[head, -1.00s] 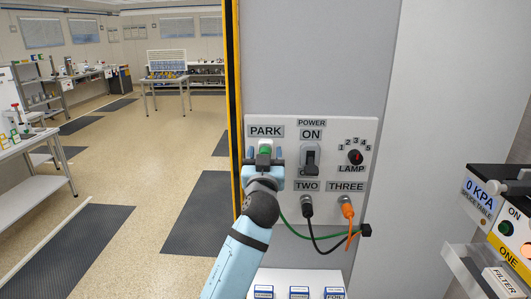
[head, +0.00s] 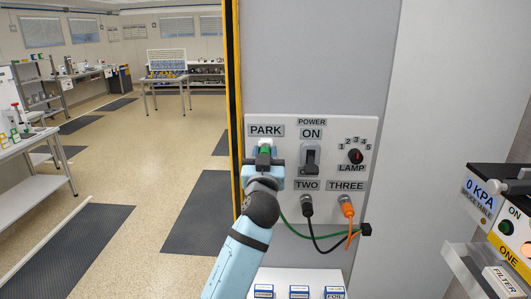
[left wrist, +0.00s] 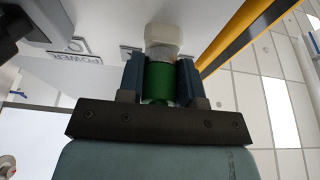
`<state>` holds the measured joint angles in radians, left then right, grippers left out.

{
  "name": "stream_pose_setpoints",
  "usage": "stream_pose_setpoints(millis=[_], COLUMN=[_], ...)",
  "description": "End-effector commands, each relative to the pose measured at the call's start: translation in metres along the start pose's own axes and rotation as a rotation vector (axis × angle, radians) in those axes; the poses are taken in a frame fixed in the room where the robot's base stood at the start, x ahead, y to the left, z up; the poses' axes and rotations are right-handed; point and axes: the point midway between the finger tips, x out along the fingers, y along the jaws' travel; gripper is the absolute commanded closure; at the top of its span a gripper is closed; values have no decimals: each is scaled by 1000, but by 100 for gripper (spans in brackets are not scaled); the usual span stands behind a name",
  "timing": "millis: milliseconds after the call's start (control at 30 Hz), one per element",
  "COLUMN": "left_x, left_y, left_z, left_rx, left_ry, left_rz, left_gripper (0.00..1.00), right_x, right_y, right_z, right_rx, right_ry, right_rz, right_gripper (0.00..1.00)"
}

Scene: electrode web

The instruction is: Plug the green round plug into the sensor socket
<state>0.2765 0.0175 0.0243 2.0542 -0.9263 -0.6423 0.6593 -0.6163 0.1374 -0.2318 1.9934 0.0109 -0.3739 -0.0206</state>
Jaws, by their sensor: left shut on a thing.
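The green round plug (head: 265,150) is at the park position under the PARK label (head: 266,131) on the white wall panel. My left gripper (head: 264,160) is shut on it. In the left wrist view the green plug (left wrist: 158,82) sits between the two dark fingers, its front end against a pale hexagonal fitting (left wrist: 163,38). I cannot tell how deep it is in that fitting. A green cord runs from behind the gripper to a black clip (head: 366,230). No socket with a sensor label is readable. My right gripper is not in view.
A black plug (head: 307,207) sits under TWO and an orange plug (head: 347,208) under THREE, with cords hanging below. A power switch (head: 311,158) and lamp knob (head: 355,157) are right of the gripper. A yellow post (head: 233,100) stands close on the left.

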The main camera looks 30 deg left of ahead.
Motion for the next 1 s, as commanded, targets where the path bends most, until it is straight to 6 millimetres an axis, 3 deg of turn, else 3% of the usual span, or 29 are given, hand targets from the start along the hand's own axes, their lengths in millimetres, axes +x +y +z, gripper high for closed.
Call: stream_pose_setpoints(millis=[733, 1000], left_x=[-10, -22], left_y=[0, 0], left_z=[-3, -6], left_rx=[-1, -1], left_ry=[0, 0], left_rz=[0, 1], left_gripper=[96, 96], right_x=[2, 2], right_y=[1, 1], right_z=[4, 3], right_rx=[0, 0], right_ry=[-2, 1], right_rz=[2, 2], right_gripper=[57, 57])
